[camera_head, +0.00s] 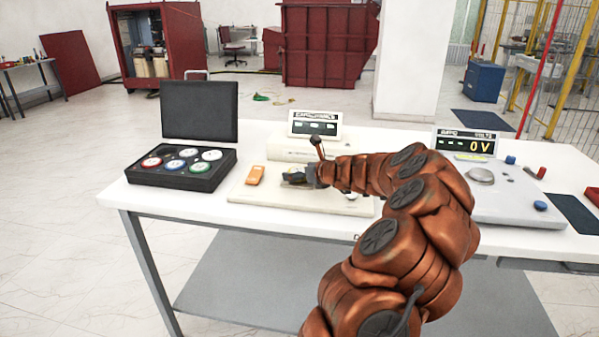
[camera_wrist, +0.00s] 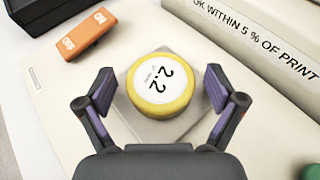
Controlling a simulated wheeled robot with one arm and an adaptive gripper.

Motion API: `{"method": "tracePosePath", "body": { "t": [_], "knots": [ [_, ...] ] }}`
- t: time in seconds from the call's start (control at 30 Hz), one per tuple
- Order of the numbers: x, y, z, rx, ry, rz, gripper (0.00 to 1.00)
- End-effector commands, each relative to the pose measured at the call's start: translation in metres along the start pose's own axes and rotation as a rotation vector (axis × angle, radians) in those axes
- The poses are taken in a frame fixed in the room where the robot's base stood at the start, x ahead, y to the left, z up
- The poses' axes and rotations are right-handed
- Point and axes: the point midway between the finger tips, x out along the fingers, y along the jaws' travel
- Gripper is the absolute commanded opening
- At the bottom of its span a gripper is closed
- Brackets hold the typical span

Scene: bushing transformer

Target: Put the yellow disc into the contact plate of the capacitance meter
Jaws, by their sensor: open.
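The yellow disc (camera_wrist: 160,86) has a white top marked 2.2 and lies on a small grey square plate (camera_wrist: 182,124), the contact plate, in the wrist view. My gripper (camera_wrist: 160,92) is open, with one finger on each side of the disc and a visible gap at both sides. In the head view my gripper (camera_head: 297,178) is over the pale board (camera_head: 245,192) of the capacitance meter and hides most of the disc. The meter's display (camera_head: 315,124) stands behind the board. The digits on it are too small to read.
An orange switch (camera_wrist: 87,36) sits on the board left of the disc. An open black case (camera_head: 192,183) with several coloured discs stands to the left. A voltage unit (camera_head: 468,144) reading 0 V stands at the right. A printed ledge (camera_wrist: 262,45) lies behind the plate.

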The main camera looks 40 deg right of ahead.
Motion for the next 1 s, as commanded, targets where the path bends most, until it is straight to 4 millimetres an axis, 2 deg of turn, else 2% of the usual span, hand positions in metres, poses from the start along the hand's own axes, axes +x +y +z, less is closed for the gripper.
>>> {"method": "tracePosePath", "body": {
  "t": [0.37,1.0],
  "knots": [
    [-0.006,-0.001,0.003,0.0,-0.001,-0.002,0.94],
    [-0.095,0.0,0.003,0.0,-0.002,-0.001,0.94]
  ]
}}
